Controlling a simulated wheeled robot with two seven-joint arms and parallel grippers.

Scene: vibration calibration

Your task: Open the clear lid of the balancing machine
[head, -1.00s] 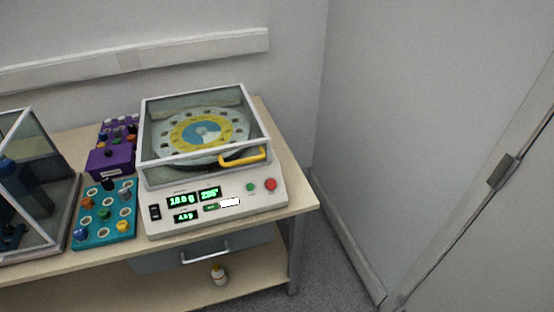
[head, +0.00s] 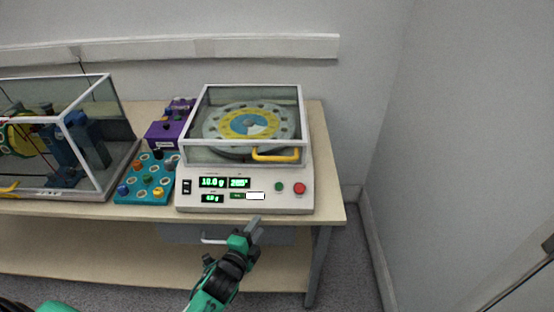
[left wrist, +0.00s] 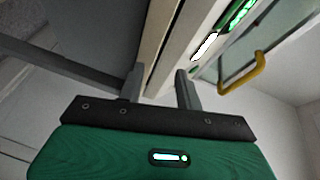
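The balancing machine (head: 245,202) is a white box on the table with green displays and a green and a red button. Its clear lid (head: 222,156) has a white frame and is closed over a round disc (head: 250,123) in yellow, blue and grey. A yellow handle (head: 276,157) is on the lid's front right; it also shows in the left wrist view (left wrist: 244,76). My left gripper (head: 253,227) is in front of and below the machine's front panel, apart from the handle. In the left wrist view its fingers (left wrist: 160,85) are spread and empty. My right gripper is not in view.
A teal tray (head: 127,198) with coloured knobs and a purple rack (head: 160,136) stand left of the machine. A clear-walled machine (head: 105,160) is further left. A drawer handle (head: 214,240) is under the tabletop near my left gripper. A wall is at right.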

